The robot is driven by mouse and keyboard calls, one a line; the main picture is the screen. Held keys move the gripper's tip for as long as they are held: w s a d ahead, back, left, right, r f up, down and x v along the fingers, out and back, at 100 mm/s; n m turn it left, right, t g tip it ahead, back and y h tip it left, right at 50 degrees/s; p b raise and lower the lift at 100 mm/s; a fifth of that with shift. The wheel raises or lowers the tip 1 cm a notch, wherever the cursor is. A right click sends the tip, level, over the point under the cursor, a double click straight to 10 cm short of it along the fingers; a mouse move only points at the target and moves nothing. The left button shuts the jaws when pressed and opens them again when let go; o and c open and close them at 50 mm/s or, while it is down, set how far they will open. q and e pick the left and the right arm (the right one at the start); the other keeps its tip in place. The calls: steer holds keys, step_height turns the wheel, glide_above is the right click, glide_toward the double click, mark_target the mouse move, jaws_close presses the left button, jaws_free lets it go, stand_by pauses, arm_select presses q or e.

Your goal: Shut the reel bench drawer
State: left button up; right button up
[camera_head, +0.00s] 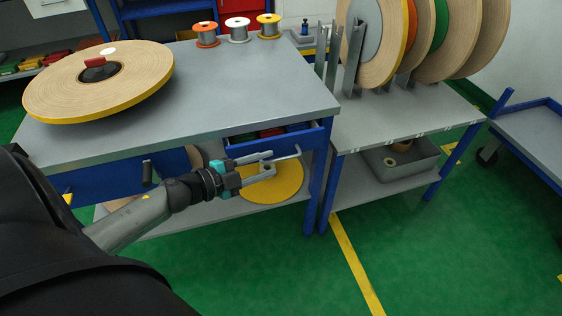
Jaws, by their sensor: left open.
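The reel bench (225,85) has a grey top and blue frame. Its blue drawer (310,134) is under the right part of the top and stands partly out, with red and green things showing inside. A light grey bar, which looks like the drawer's handle (288,155), shows in front of it. My left gripper (270,166) is open, with its fingers pointing right, just in front of the drawer by the handle. I cannot tell whether it touches. The gripper hides part of the drawer front. My right gripper is not in view.
A large tape reel (100,80) and several small spools (237,29) are on the bench top. A yellow disc (275,183) lies on the lower shelf below my gripper. A rack of upright reels (425,40) stands right. The green floor (430,260) in front is clear.

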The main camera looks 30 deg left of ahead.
mark_target(277, 161)
arm_select(q)
steer(key=shift+b+x, duration=0.7)
steer(key=shift+x, duration=1.85)
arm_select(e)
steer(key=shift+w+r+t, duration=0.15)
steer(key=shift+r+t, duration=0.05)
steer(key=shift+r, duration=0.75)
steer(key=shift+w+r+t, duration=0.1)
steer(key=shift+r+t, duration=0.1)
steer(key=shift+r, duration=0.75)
arm_select(q)
steer(key=shift+c, duration=0.3)
jaws_close()
